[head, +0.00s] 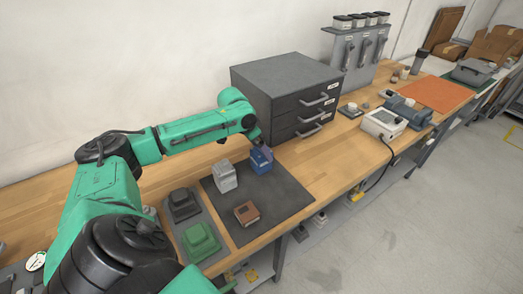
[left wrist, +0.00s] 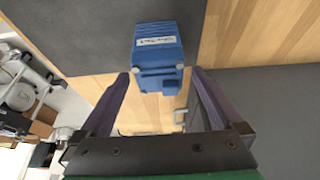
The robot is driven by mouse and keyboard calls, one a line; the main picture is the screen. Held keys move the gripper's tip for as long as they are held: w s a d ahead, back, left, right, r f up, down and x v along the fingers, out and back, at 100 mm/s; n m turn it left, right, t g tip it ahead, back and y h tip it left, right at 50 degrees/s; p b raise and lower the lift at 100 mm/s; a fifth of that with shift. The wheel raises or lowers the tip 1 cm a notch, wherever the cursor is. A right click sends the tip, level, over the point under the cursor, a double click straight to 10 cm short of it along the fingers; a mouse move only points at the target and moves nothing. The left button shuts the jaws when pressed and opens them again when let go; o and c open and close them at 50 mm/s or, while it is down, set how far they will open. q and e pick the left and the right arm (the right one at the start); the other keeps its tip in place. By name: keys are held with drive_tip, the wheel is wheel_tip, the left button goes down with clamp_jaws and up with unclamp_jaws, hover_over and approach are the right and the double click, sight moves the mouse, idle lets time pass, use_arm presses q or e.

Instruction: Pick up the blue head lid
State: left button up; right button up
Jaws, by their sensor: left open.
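The blue head lid (head: 261,163), a small ribbed blue block with a white label, sits on the dark grey mat (head: 290,193) on the workbench. It also shows in the left wrist view (left wrist: 158,42), just beyond and between my fingertips. My left gripper (head: 262,150) comes in from above and behind the lid, its fingers small and partly hidden in the head view. In the left wrist view the left gripper (left wrist: 160,76) is open, with a purple-grey finger on each side and nothing gripped. I cannot tell whether a finger touches the lid. My right gripper is out of view.
A light grey ribbed block (head: 224,176) stands left of the lid. A brown block (head: 247,213) lies nearer the mat's front. Black (head: 182,204) and green (head: 201,241) parts sit on a grey tray. A dark drawer cabinet (head: 290,95) stands close behind.

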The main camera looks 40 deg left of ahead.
use_arm(q)
drive_tip(key=shift+r, duration=0.1)
drive_tip(key=c, duration=1.5)
